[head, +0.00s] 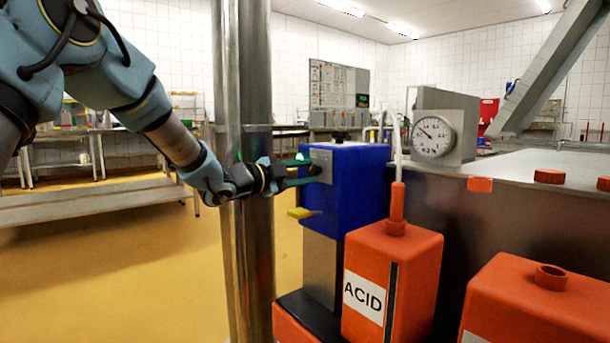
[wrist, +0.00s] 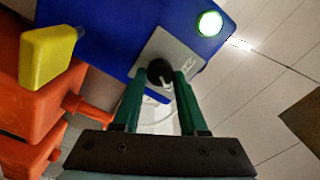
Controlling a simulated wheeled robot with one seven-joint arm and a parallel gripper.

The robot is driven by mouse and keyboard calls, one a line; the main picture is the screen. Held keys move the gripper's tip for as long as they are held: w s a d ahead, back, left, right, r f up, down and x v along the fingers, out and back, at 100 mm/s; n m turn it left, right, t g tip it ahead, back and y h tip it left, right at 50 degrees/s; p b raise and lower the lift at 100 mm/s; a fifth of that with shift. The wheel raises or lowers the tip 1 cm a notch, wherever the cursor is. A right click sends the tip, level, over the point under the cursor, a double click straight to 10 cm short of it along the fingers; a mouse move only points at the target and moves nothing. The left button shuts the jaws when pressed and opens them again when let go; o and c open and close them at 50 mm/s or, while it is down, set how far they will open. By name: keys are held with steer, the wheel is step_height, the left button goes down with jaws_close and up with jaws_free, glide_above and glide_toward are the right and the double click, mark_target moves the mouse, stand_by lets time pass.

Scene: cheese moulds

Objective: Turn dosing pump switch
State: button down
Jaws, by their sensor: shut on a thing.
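The dosing pump is a blue box (head: 358,190) on a grey post, with a grey plate on its left side. Its black round switch knob (wrist: 160,72) with a white mark sits on the grey plate (wrist: 182,57). My gripper (head: 312,171) reaches the plate from the left. In the wrist view, the green fingers of my gripper (wrist: 158,92) are shut on the knob, one on each side. A lit green lamp (wrist: 209,23) is on the box near the plate. The head view hides most of the knob behind the fingers.
A yellow handle (head: 299,213) sticks out below the knob. A steel column (head: 243,270) stands close behind my wrist. An orange ACID canister (head: 410,265) and another orange canister (head: 540,310) stand at the right, near a steel vat with a gauge (head: 432,136).

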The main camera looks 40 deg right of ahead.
steer(key=shift+c, duration=2.3)
jaws_free()
steer(key=a+p, duration=0.1)
steer(key=a, duration=0.9)
steer(key=shift+w+a+p, duration=0.25)
steer(key=shift+a+p, duration=0.05)
steer(key=shift+a, duration=0.1)
